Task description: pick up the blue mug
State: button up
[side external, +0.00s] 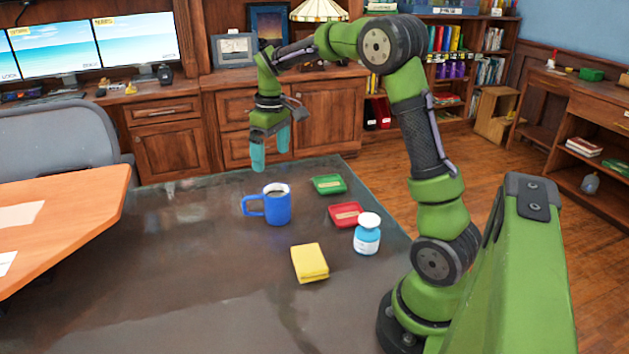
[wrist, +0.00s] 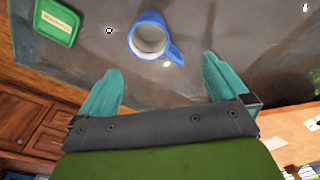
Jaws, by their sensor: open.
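The blue mug (side external: 277,206) stands upright on the dark table, its handle pointing left in the side view. In the wrist view the mug (wrist: 150,38) shows from above, with a pale interior and its handle toward the lower right. My gripper (side external: 270,158) hangs above the table, higher than the mug and slightly to its left in the side view. Its two teal fingers are spread apart with nothing between them. In the wrist view the gripper (wrist: 163,85) is open, and the mug lies beyond the fingertips, apart from them.
On the dark table (side external: 170,270), a green tray (side external: 329,185), a red tray (side external: 346,214), a white-and-blue bottle (side external: 367,238) and a yellow block (side external: 310,263) sit right of the mug. The green tray shows in the wrist view (wrist: 57,22). The table's left-front area is clear beside an orange desk (side external: 70,215).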

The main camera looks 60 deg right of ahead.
aim_at(274, 198)
jog(key=f+n, duration=0.1)
jog(key=f, duration=0.4)
jog(key=d+f+n, duration=0.1)
jog(key=f, duration=0.4)
jog(key=w+f+n, duration=0.1)
jog(key=f, duration=0.4)
jog(key=shift+w+d+f+n+g, duration=0.1)
jog(key=shift+d+f+n+g, duration=0.15)
jog(key=shift+d+n+g, duration=0.1)
jog(key=shift+c, duration=0.5)
jog(key=shift+r, duration=0.1)
jog(key=c, duration=1.1)
jog(key=shift+o, duration=0.2)
